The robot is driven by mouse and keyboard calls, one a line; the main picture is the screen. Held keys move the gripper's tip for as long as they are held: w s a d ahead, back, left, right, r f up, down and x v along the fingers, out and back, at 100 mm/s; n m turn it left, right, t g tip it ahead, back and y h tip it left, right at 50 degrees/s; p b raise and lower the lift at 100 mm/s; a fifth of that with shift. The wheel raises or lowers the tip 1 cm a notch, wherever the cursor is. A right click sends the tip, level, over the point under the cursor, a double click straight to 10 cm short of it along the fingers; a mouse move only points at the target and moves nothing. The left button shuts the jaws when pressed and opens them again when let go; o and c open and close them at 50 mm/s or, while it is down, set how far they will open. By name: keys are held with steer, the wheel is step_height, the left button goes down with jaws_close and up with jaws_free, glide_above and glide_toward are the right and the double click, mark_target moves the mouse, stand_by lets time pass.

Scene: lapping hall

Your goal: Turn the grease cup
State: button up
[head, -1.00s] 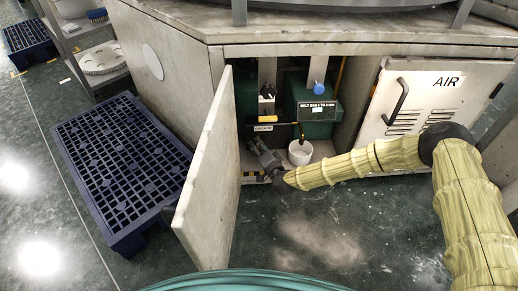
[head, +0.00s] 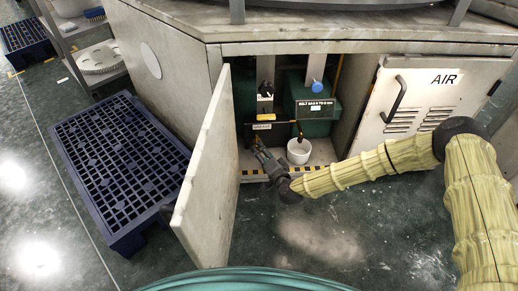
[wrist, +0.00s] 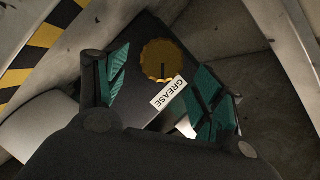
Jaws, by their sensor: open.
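The grease cup (wrist: 161,60) is a round, knurled yellow-brass cap with a dark slot, seen in the wrist view. It sits on a dark plate with a white GREASE label (wrist: 168,92). My gripper (head: 260,153) reaches into the low open cabinet from the front. In the wrist view its teal-padded fingers are apart, one on each side of the cup in the picture. I see no contact with the cup, and the depth between them is hard to judge. In the head view I cannot make out the cup clearly near my gripper.
The open cabinet door (head: 205,175) stands left of my gripper. A white pot (head: 298,151) is close on the right. A yellow handle (head: 265,117) and a blue knob (head: 317,86) are above. The AIR panel (head: 432,100) is further right. A blue pallet (head: 118,165) lies left.

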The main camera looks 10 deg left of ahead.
steer(key=v, duration=0.6)
steer(key=shift+s+d, duration=0.2)
steer(key=shift+s, duration=0.1)
steer(key=s+d+f+n+g+h+p, duration=0.15)
steer(key=s+d+f+g, duration=0.25)
steer(key=s, duration=0.7)
steer(key=s+d+f+n+g+h+p, duration=0.1)
steer(key=s+d+f+n+g+p, duration=0.2)
steer(key=s, duration=0.8)
steer(key=s+d+r+g+h+p, duration=0.2)
steer(key=s+d+g+h, duration=0.1)
steer(key=s+d, duration=0.75)
steer(key=s+d+r+g+h+p, duration=0.3)
steer(key=s+d, duration=0.4)
steer(key=d, duration=0.7)
step_height(320, 180, up, 37)
steer(key=p, duration=3.6)
steer(key=shift+h+p, duration=0.35)
steer(key=shift+p, duration=0.05)
